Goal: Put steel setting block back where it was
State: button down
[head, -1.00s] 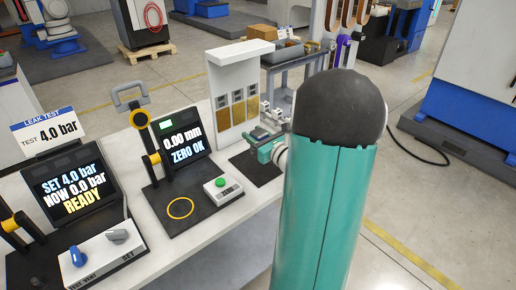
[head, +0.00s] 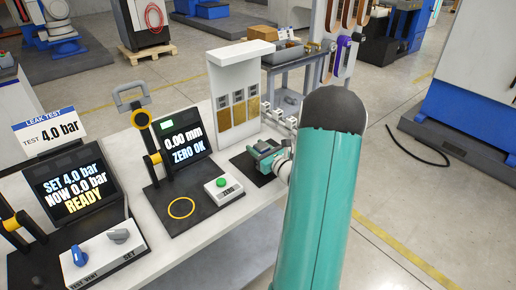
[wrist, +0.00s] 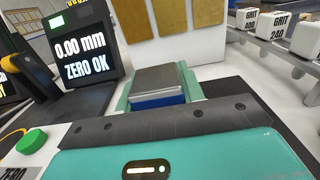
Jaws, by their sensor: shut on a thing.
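The steel setting block (wrist: 158,80) is a flat grey plate-like block with a blue part below it, seen in the wrist view. My gripper (wrist: 160,98) is shut on it, with a teal finger on each side. In the head view my gripper (head: 268,156) is low over the dark mat (head: 244,164) in front of the white upright panel. The block is hard to make out there. I cannot tell whether its underside touches the mat.
The gauge station (head: 178,198) stands to the left, with a yellow ring, a green ZERO button (head: 221,182) and a screen (head: 184,140) reading 0.00 mm, ZERO OK. The white panel (head: 232,75) stands close behind. White grit blocks (wrist: 272,22) sit on a rail to the right.

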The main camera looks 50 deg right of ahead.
jog(key=c, duration=0.9)
grip_release()
jog(key=shift+f, duration=0.15)
